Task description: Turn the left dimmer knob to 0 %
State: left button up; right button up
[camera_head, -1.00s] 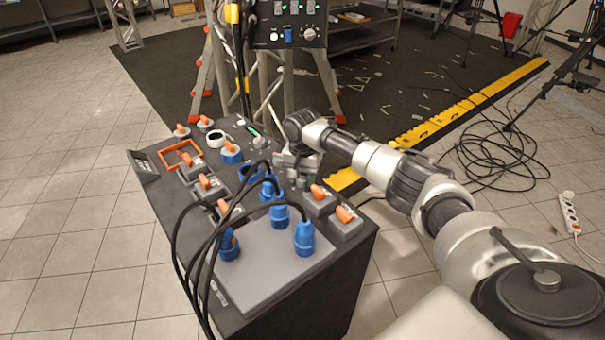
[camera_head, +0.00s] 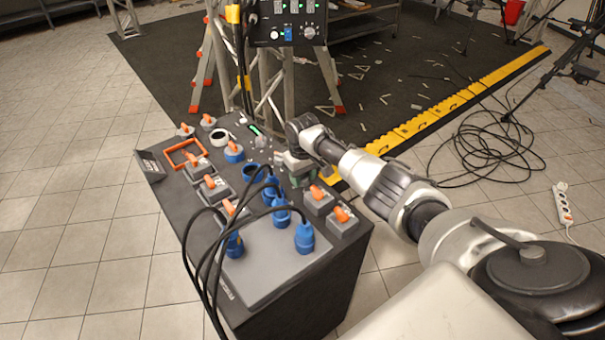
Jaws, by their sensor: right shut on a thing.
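The dark power box (camera_head: 340,268) stands in the middle, with its sloping top full of switches, sockets and plugs. A small grey knob (camera_head: 262,145) sits near its far right edge, beside a green-lit strip (camera_head: 255,130). My right gripper (camera_head: 297,172) reaches down onto the box top from the right, just right of this knob and apart from it. It is shut on a dimmer knob, which its own fingers and wrist hide. I cannot tell from this view which knob it is or how it is set. My left gripper is not in view.
Blue plugs (camera_head: 304,238) with black cables (camera_head: 204,262) stand up in front of the gripper. Orange-handled switches (camera_head: 342,222) lie close to its right. A truss stand with a control panel (camera_head: 287,30) rises behind. A power strip (camera_head: 563,203) and coiled cable lie on the floor.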

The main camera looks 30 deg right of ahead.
jog(key=n, duration=1.2)
jog(key=shift+n, duration=0.4)
jog(key=n, duration=0.6)
jog(key=shift+w, duration=0.1)
jog(key=n+b, duration=0.1)
jog(key=n, duration=0.5)
jog(key=shift+n, duration=0.3)
jog(key=o, duration=0.9)
jog(key=shift+r, duration=0.15)
